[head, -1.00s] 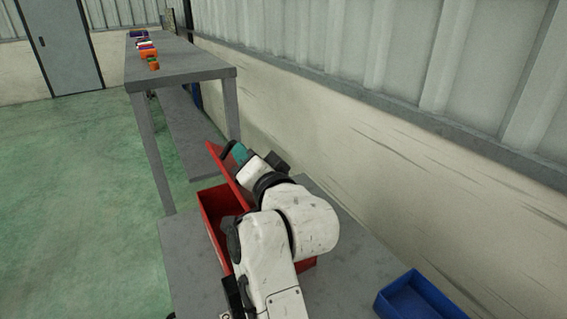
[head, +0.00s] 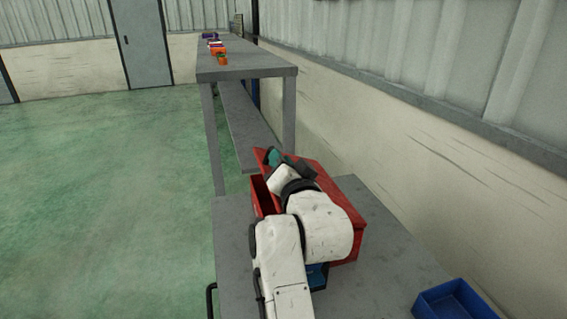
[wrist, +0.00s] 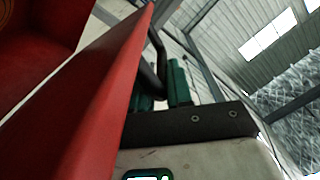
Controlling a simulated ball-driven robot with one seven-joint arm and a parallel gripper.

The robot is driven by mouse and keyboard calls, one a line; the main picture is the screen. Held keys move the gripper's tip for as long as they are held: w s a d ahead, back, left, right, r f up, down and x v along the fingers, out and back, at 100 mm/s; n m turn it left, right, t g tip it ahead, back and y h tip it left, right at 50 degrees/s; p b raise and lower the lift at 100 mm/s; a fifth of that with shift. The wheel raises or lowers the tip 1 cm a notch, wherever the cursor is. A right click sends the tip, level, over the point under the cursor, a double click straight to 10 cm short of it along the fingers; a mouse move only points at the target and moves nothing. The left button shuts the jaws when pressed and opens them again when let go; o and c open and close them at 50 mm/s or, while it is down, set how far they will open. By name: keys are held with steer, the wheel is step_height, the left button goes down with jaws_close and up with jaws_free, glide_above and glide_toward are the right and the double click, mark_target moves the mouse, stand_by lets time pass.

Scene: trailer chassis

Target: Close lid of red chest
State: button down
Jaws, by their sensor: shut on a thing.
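The red chest (head: 261,196) stands on the grey table, largely hidden behind my white arm. Its lid (head: 338,195) slants over the box, with the dark inside still showing through a gap on the left. My gripper (head: 274,157), with teal fingers, is at the lid's far left edge. In the wrist view the lid (wrist: 85,95) is a large red panel beside the fingers of my gripper (wrist: 165,85), and part of the chest's red inside (wrist: 40,35) shows at upper left. The gripper is shut on the lid; the exact contact is partly hidden.
A blue open bin (head: 452,301) sits at the table's right front. Another blue object (head: 317,277) shows partly behind my arm. A taller grey table (head: 245,70) with several small coloured items stands beyond. The wall runs along the right; green floor is open at left.

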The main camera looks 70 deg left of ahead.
steer(key=c, duration=1.2)
jaws_free()
steer(key=shift+s+a+r, duration=0.15)
steer(key=shift+s+r, duration=0.05)
steer(key=shift+s, duration=0.25)
steer(key=shift+o, duration=0.4)
steer(key=shift+w+f, duration=0.1)
steer(key=shift+w, duration=0.1)
steer(key=d+p, duration=0.1)
steer(key=d, duration=0.2)
steer(key=s+d+p, duration=0.1)
steer(key=d, duration=0.2)
steer(key=d+p, duration=0.2)
steer(key=d, duration=0.1)
steer(key=shift+s+d, duration=0.15)
steer(key=shift+d, duration=0.1)
steer(key=shift+s+d, duration=0.15)
steer(key=shift+d, duration=0.5)
steer(key=shift+c, duration=0.5)
